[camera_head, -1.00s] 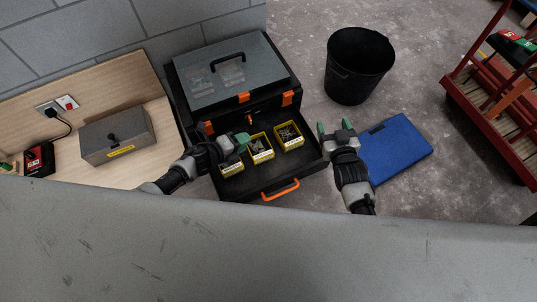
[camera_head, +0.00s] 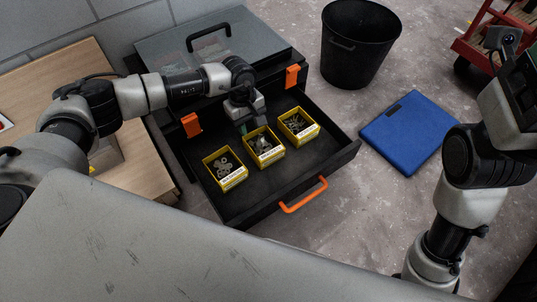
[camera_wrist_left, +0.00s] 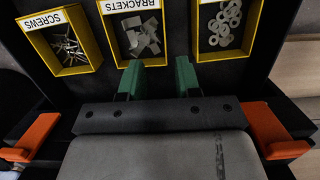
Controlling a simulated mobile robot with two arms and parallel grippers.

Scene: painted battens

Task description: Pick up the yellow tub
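Three yellow tubs sit in the black drawer (camera_head: 330,158) of a toolbox. The left tub (camera_head: 238,180) holds washers, the middle tub (camera_head: 265,160) brackets, and the right tub (camera_head: 304,136) screws. In the left wrist view, labels read SCREWS (camera_wrist_left: 80,69), BRACKETS (camera_wrist_left: 132,62) and, on a third tub (camera_wrist_left: 228,56), none legible. My left gripper (camera_head: 254,127) is above the drawer, close behind the middle tub. In the wrist view its green fingers (camera_wrist_left: 158,72) are apart with nothing between them. My right gripper (camera_head: 512,90) is at the right edge, partly cut off.
The toolbox's grey lid (camera_head: 215,47) stands behind the drawer, with orange latches (camera_head: 292,77). An orange handle (camera_head: 304,196) is on the drawer front. A black bin (camera_head: 358,45), a blue case (camera_head: 408,132) and a red cart (camera_head: 480,45) stand on the floor. A wooden bench (camera_head: 60,85) is at left.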

